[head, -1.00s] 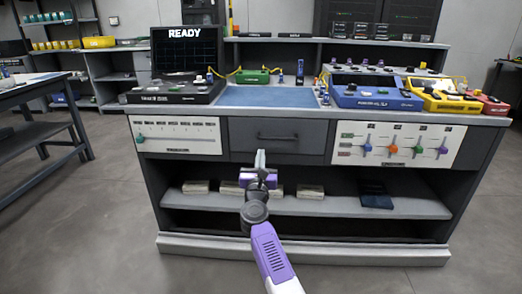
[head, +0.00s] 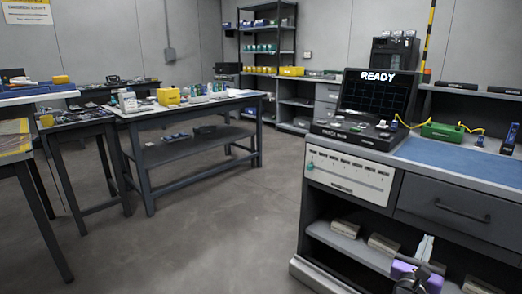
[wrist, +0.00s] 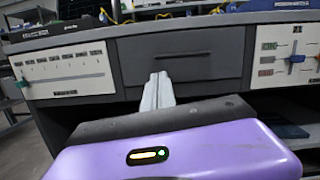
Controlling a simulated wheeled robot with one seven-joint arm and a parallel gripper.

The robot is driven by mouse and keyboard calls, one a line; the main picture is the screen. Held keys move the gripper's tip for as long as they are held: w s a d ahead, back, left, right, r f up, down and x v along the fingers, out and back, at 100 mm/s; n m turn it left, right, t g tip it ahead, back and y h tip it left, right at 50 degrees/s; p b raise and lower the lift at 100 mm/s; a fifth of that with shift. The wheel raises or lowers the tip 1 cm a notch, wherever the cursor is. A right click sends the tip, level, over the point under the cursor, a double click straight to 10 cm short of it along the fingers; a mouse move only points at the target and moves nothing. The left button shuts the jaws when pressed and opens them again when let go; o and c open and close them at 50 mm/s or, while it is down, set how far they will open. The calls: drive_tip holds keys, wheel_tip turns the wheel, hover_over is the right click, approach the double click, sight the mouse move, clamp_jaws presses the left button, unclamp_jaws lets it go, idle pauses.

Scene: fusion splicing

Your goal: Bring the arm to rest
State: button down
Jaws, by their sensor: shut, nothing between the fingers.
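My gripper (head: 424,247) shows at the bottom right of the head view, in front of the workbench (head: 309,209) and its lower shelf. In the wrist view my gripper's fingers (wrist: 157,92) are together, with nothing between them. They point toward the closed grey drawer (wrist: 180,55) and are apart from any object. Most of my arm is out of the head view.
The splicer (head: 365,105) with a READY screen stands on the workbench, beside a green device (head: 442,132) with yellow cable. The slider panel (head: 350,176) is on the bench front. Side tables (head: 190,110) stand at left, with clear floor (head: 215,235) between.

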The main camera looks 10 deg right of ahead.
drive_tip(key=s+a+r+n+t, duration=0.35)
drive_tip(key=a+r+n, duration=0.2)
drive_tip(key=n, duration=0.55)
drive_tip(key=s+a+f+n+t+y, duration=0.2)
drive_tip(key=s+a+n+t+y, duration=0.35)
drive_tip(key=n, duration=0.75)
drive_tip(key=s+a+f+n+g+y, duration=0.25)
drive_tip(key=s+a+n, duration=0.45)
drive_tip(key=s, duration=0.4)
drive_tip(key=s+a+f+n+g+y, duration=0.2)
drive_tip(key=s+a+f+n+y, duration=0.15)
drive_tip(key=s+a+n, duration=0.6)
drive_tip(key=s+a+f+n+g+y, duration=0.2)
drive_tip(key=s+a+n+y, duration=0.2)
drive_tip(key=s, duration=1)
wheel_tip(320, 180, up, 28)
drive_tip(key=p, duration=2.7)
drive_tip(key=shift+s+a+p, duration=0.2)
drive_tip(key=shift+p, duration=0.2)
drive_tip(key=shift+f+g, duration=0.1)
drive_tip(key=shift+g, duration=0.15)
